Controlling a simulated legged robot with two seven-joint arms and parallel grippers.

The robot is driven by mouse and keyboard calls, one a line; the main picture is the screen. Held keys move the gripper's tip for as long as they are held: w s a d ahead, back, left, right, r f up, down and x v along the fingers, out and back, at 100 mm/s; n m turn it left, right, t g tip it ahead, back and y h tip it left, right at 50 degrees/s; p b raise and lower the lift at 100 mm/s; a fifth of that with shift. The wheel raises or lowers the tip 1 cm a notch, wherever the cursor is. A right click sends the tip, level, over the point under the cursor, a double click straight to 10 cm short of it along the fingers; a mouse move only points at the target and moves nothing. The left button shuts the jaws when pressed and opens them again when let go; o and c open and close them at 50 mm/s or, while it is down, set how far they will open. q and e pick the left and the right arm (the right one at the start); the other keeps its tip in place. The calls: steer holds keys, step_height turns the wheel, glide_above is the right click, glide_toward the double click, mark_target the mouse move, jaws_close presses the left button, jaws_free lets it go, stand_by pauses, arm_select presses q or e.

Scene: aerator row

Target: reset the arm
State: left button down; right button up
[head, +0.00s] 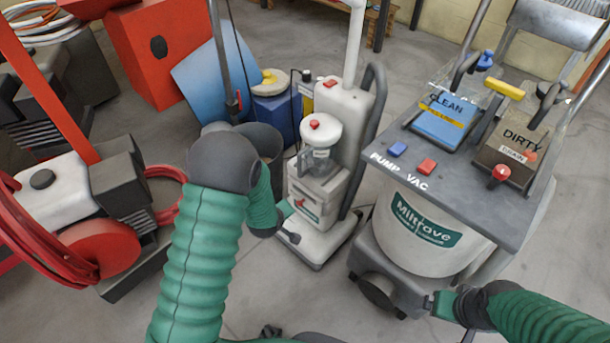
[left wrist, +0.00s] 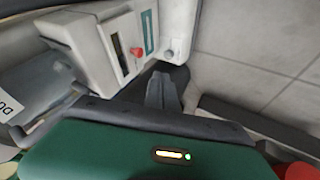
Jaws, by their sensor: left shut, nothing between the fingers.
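My left arm comes up from the bottom of the head view, bends at a dark elbow, and its forearm hangs down in front of a white upright machine (head: 307,197). My left gripper (head: 289,237) is beside that machine's lower body; I cannot tell whether it touches. In the left wrist view the dark fingers (left wrist: 163,92) are shut with nothing between them. The white machine's body (left wrist: 100,45), with a red knob and a green label, lies just beyond them.
A grey Miltrave tank machine (head: 420,215) with clean and dirty compartments stands right. A red machine with a hose reel (head: 100,245) stands left. A red box (head: 160,45) and a blue panel (head: 205,80) are behind. Bare floor (head: 305,285) shows front centre.

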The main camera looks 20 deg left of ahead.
arm_select(q)
steer(key=s+d+r+m+g+p, duration=0.1)
steer(key=s+d+r+m, duration=0.1)
steer(key=s+r+m, duration=0.3)
steer(key=s+d+r+m+g+h+p, duration=0.1)
steer(key=s+d+r+m+g, duration=0.15)
steer(key=s+r, duration=0.4)
steer(key=s+d+r+m+g+p, duration=0.1)
steer(key=s+d+r+m, duration=0.1)
steer(key=s+r+m, duration=0.4)
step_height(320, 180, up, 37)
steer(key=n+p, duration=0.2)
steer(key=p, duration=3.5)
steer(key=shift+s+d+p, duration=0.15)
steer(key=shift+s+p, duration=0.25)
